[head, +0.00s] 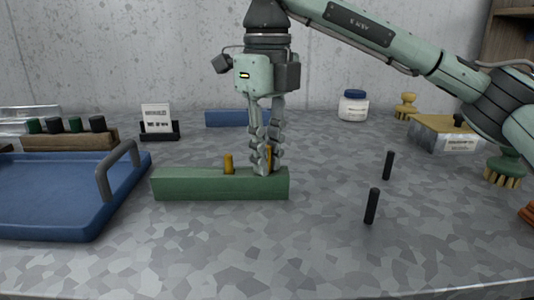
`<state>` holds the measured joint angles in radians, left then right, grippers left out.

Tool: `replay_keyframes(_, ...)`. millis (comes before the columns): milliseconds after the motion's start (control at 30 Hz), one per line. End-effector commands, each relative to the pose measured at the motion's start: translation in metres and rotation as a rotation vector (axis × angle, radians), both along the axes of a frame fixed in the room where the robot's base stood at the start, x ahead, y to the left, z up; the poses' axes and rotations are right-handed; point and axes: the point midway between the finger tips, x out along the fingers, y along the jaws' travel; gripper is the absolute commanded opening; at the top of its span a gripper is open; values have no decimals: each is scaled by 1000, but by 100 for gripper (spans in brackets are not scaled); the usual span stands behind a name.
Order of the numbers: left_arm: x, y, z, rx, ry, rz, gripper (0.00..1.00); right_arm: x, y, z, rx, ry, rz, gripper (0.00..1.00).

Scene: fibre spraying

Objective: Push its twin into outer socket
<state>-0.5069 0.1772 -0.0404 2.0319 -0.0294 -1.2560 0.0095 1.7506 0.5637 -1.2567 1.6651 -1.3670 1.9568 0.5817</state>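A long green block (220,184) lies on the grey table in the middle. A yellow peg (228,163) stands upright in its top, near the middle. A second yellow peg (269,155), of the same colour, shows between the fingers of my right gripper (264,168) over the block's right end. The gripper points straight down and its fingers are closed around this peg. The fingertips are at the block's top, and they hide the peg's lower end and the socket there. I cannot tell how deep this peg sits. My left gripper is not in view.
A blue tray (60,225) with a grey handle is at the left. A white jar (353,106), a box (445,134) and brushes stand behind right. The front table is clear.

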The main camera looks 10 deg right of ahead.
Motion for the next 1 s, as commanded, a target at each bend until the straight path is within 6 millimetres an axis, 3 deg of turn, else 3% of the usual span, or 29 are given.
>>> replay_keyframes(100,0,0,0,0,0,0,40,0,0,-2,-2,3,0,35)
replay_keyframes(500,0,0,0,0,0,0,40,0,0,5,-2,1,1,35)
replay_keyframes(1000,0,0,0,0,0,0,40,0,0,100,-2,-4,-3,35)
